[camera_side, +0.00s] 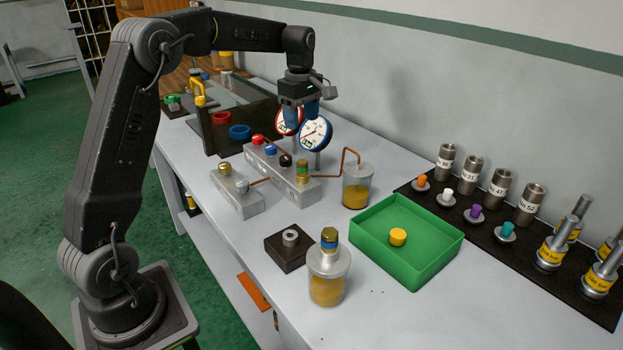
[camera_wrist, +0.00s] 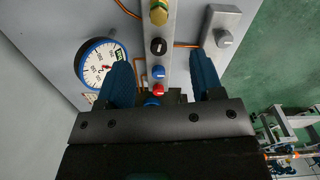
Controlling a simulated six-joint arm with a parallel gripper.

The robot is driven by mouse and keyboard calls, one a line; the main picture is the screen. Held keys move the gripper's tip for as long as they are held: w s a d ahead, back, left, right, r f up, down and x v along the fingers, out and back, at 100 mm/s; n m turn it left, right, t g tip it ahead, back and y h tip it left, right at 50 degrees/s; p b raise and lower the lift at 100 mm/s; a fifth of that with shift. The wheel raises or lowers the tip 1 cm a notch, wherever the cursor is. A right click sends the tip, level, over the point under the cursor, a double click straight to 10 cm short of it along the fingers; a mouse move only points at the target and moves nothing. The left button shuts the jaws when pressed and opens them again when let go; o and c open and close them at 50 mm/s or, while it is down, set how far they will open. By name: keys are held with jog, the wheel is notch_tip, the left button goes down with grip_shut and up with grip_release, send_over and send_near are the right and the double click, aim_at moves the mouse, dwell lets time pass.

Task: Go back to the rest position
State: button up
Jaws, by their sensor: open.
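My gripper (camera_side: 299,112) hangs in the air above the bench, over the valve block (camera_side: 308,190) and close to the two dial gauges. Its blue fingers point down and nothing shows between them. In the wrist view my gripper (camera_wrist: 163,66) has its two blue fingers spread apart. The valve block's red knob (camera_wrist: 159,90) and blue knob (camera_wrist: 158,72) appear between and below them. The blue-rimmed gauge (camera_wrist: 98,64) shows beside the left finger. In the side view the near gauge (camera_side: 316,134) stands just below and right of my gripper.
A small grey block (camera_side: 236,193) stands left of the valve block. A jar (camera_side: 357,186) joins it by a copper pipe. A green tray (camera_side: 410,265) holds a yellow cap (camera_side: 398,237). A capped jar (camera_side: 327,285) stands in front. Metal cylinders fill a dark mat (camera_side: 480,229) at right.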

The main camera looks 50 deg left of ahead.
jog(key=s+d+r+m+t, duration=0.2)
jog(key=s+d+r+m, duration=0.1)
jog(key=s+d+m, duration=0.3)
jog(key=s+d+r+m+t, duration=0.1)
jog(key=s+d+r+m, duration=0.35)
jog(key=s+d, duration=0.3)
jog(key=s+d+f+m+t, duration=0.1)
jog(key=s+d+f+m, duration=0.1)
jog(key=s+m, duration=0.3)
jog(key=s+d+f+m+t, duration=0.1)
jog(key=s+d+f+m, duration=0.2)
jog(key=s, duration=0.6)
jog(key=shift+d+f+m+t, duration=0.25)
jog(key=shift+m+t, duration=0.05)
jog(key=shift+m, duration=0.55)
jog(key=shift+o, duration=0.2)
jog(key=shift+w+r, duration=0.1)
jog(key=shift+w, duration=0.05)
